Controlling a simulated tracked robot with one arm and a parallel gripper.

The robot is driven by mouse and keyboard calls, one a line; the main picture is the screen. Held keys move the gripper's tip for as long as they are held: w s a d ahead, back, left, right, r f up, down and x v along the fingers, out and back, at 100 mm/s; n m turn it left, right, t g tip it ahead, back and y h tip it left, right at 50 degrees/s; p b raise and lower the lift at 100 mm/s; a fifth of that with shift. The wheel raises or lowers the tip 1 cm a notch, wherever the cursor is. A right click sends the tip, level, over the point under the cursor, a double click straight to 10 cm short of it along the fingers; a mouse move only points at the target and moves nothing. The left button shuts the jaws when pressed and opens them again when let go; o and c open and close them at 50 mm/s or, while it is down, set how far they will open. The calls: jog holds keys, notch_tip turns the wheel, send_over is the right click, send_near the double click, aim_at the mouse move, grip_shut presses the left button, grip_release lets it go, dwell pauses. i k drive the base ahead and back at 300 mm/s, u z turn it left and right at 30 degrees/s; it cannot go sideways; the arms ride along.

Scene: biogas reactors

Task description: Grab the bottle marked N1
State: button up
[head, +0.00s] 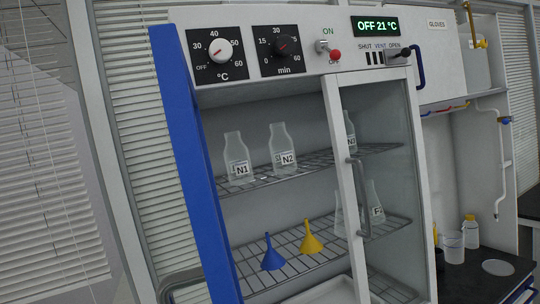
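The bottle marked N1 (238,157) is clear and stands upright at the left of the upper wire shelf (262,184) in a white cabinet. A similar bottle marked N2 (283,150) stands just right of it on the same shelf. A third bottle (350,130) stands further right behind the glass door; its label is hard to read. My gripper is not in the frame.
The cabinet's left half is open in front of N1. A glass door (379,180) with a handle covers the right half. A blue funnel (272,254) and a yellow funnel (311,238) stand on the lower shelf. A blue side panel (193,165) edges the cabinet's left.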

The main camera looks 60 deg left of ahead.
aim_at(235, 153)
jog(key=z, duration=0.05)
jog(key=i, duration=1.1)
jog(key=u, duration=1.1)
